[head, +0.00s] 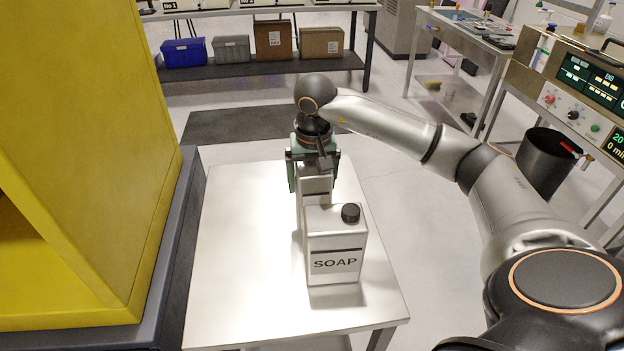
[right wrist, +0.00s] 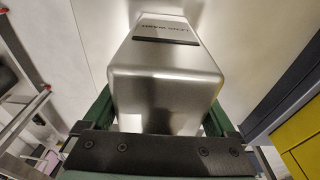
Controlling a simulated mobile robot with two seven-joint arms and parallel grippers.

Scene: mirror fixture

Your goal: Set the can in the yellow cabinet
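A silver rectangular can with a black cap and the word SOAP (head: 335,262) stands upright on the metal table (head: 235,270). Just behind it is a second silver can (head: 314,187), partly hidden by the soap can and my gripper. My right gripper (head: 314,170) is over this rear can, its green fingers on either side. In the right wrist view this can (right wrist: 165,85) fills the space between the fingers; I cannot tell whether they press on it. The yellow cabinet (head: 95,130) stands at the left, with part of its open interior showing low at the left edge. My left gripper is out of view.
A dark base edge (head: 178,230) runs between the cabinet and the table. The table's left part is bare. A shelf with boxes (head: 272,40) stands at the back. A black bin (head: 545,160) and a control panel (head: 585,90) are at the right.

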